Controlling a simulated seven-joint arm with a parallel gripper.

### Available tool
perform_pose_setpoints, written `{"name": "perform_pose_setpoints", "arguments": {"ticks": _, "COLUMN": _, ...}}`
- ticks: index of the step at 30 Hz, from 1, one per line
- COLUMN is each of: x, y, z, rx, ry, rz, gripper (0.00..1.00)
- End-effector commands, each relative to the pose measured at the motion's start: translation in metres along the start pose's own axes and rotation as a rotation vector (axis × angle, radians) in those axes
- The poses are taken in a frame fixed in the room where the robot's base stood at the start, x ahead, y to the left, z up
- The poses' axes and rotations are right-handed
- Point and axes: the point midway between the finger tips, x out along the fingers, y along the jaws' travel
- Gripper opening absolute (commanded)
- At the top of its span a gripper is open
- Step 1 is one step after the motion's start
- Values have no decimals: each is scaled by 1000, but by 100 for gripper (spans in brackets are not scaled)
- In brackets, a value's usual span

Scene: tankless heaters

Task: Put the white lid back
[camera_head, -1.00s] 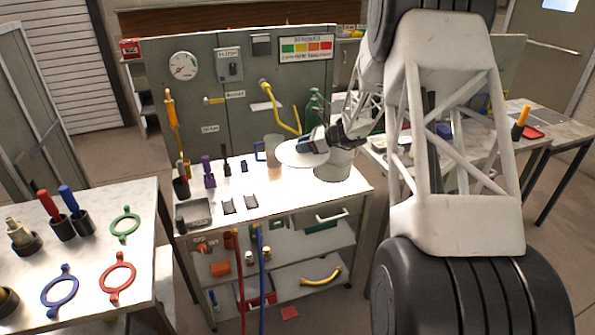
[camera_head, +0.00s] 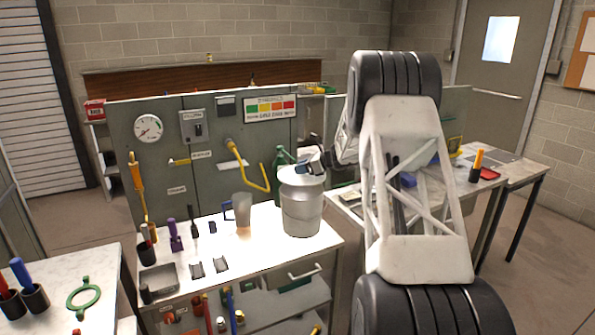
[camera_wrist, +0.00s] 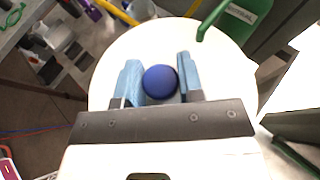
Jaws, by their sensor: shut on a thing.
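The white lid (camera_head: 296,179) is a round disc directly over the grey metal pot (camera_head: 301,212) on the workbench. It hides the pot's opening and looks nearly level. I cannot tell whether it rests on the rim or hovers just above it. In the wrist view the lid (camera_wrist: 125,55) fills the middle, with its round blue knob (camera_wrist: 160,81) between my two light-blue fingers. My gripper (camera_wrist: 159,78) is shut on this knob. In the head view my gripper (camera_head: 312,163) is small, above the lid, and partly hides it.
A clear jug with a blue handle (camera_head: 242,210) stands left of the pot on the workbench (camera_head: 255,252). A green bottle (camera_head: 283,159) stands behind the pot, and it also shows near the lid in the wrist view (camera_wrist: 232,22). A yellow handle (camera_head: 250,172) juts from the panel.

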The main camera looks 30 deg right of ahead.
Motion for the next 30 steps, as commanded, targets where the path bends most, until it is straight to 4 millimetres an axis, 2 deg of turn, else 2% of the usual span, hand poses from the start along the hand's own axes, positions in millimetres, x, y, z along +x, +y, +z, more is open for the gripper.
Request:
{"name": "perform_pose_setpoints", "arguments": {"ticks": 14, "x": 1, "y": 0, "z": -2, "rx": 0, "ry": 0, "rz": 1, "gripper": 9}}
{"name": "perform_pose_setpoints", "arguments": {"ticks": 30, "x": 13, "y": 0, "z": -30, "rx": 0, "ry": 0, "rz": 1, "gripper": 9}}
